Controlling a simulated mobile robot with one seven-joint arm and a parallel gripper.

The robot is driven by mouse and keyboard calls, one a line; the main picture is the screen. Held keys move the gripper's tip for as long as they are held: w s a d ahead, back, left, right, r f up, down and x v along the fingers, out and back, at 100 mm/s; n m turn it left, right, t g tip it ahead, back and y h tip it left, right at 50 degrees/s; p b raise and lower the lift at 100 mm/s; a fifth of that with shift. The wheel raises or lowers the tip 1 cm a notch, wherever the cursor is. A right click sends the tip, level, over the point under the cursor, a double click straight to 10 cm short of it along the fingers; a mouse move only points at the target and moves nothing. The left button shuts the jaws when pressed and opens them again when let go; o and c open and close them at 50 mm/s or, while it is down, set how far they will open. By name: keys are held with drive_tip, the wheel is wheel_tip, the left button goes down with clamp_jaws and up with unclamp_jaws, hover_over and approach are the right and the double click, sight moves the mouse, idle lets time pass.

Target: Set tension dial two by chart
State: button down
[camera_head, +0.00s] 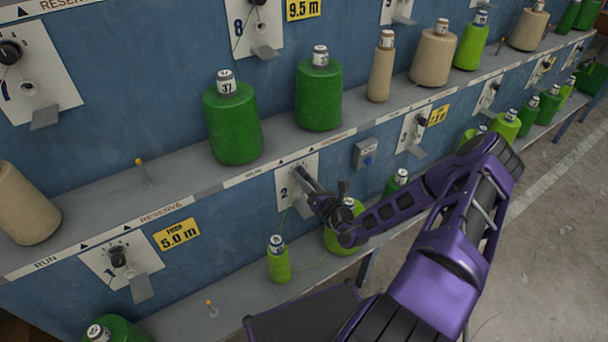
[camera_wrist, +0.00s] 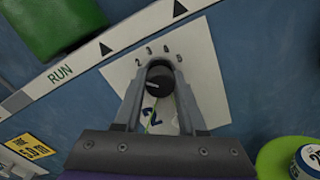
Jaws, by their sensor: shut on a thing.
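Dial two (camera_wrist: 159,85) is a black round knob on a white plate (camera_wrist: 213,85) marked with a large 2 and a small numbered scale above the knob. My gripper (camera_wrist: 159,70) is shut on the knob, one finger on each side. In the head view my gripper (camera_head: 302,174) reaches the plate (camera_head: 283,192) on the lower blue panel and hides the knob. A thin green thread runs by the plate. The knob's exact setting is too small to read. I cannot make out a tension chart.
Green cones (camera_head: 233,128) and tan cones (camera_head: 432,58) stand on the shelf above. A small green cone (camera_head: 278,262) and a larger one partly behind my arm stand below. A yellow 5.0 m card (camera_head: 177,234) and another dial (camera_head: 118,257) are at left. Concrete floor (camera_head: 545,240) is clear at right.

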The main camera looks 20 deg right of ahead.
drive_tip(key=shift+s+f+m, duration=0.1)
drive_tip(key=shift+m, duration=0.3)
drive_tip(key=shift+c, duration=2.4)
unclamp_jaws()
drive_tip(key=s+d, duration=0.3)
drive_tip(key=s, duration=1.4)
drive_tip(key=shift+d, duration=0.15)
